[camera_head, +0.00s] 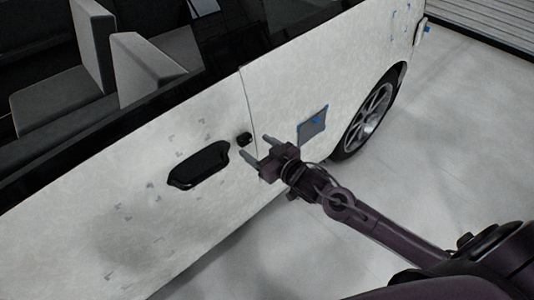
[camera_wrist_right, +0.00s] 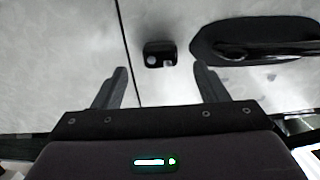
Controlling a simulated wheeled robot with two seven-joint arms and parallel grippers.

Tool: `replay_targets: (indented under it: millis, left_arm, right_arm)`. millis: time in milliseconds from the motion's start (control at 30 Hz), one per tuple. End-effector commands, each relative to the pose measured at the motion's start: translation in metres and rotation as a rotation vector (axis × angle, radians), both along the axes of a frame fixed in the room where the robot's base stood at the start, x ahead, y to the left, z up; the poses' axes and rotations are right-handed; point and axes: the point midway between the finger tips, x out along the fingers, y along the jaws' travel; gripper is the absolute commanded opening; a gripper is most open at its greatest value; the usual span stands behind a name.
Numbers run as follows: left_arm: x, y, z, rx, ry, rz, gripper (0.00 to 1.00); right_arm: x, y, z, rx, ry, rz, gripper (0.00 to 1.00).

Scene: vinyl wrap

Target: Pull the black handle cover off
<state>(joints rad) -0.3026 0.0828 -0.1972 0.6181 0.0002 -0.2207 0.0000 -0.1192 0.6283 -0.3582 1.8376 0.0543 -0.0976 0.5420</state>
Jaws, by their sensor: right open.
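The small black handle cover (camera_head: 244,139) sits on the white car door, just left of the vertical door seam. In the right wrist view the cover (camera_wrist_right: 160,53) has a pale round spot and a small pale patch on its lower part. My right gripper (camera_head: 257,148) is open and empty in front of the door, close to the cover. In the right wrist view its two fingers (camera_wrist_right: 161,70) point towards the door, with the cover between and beyond their tips. I see no contact. My left gripper is out of view.
A larger black door handle (camera_head: 198,165) lies left of the cover; it shows at right in the wrist view (camera_wrist_right: 258,38). A grey patch with blue tape (camera_head: 312,125) is on the rear panel, near the wheel (camera_head: 370,116). The floor (camera_head: 440,160) at right is clear.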

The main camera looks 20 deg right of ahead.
Motion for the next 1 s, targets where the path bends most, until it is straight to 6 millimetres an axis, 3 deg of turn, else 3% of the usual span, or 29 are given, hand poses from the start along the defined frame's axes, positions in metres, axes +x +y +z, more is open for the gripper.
replay_targets:
  millis: [100, 300, 633, 1000]
  left_arm:
    - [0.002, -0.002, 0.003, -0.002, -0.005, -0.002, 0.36]
    - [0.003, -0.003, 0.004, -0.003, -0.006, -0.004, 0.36]
    - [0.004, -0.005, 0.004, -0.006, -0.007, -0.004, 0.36]
    - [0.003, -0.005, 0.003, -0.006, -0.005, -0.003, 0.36]
  right_arm:
    - [0.018, 0.006, -0.001, 0.001, -0.002, -0.001, 0.66]
    - [0.034, 0.013, -0.005, -0.001, -0.001, 0.0, 0.66]
    - [0.036, 0.014, -0.006, -0.002, 0.0, 0.001, 0.66]
    - [0.036, 0.013, -0.006, -0.001, 0.001, 0.001, 0.19]
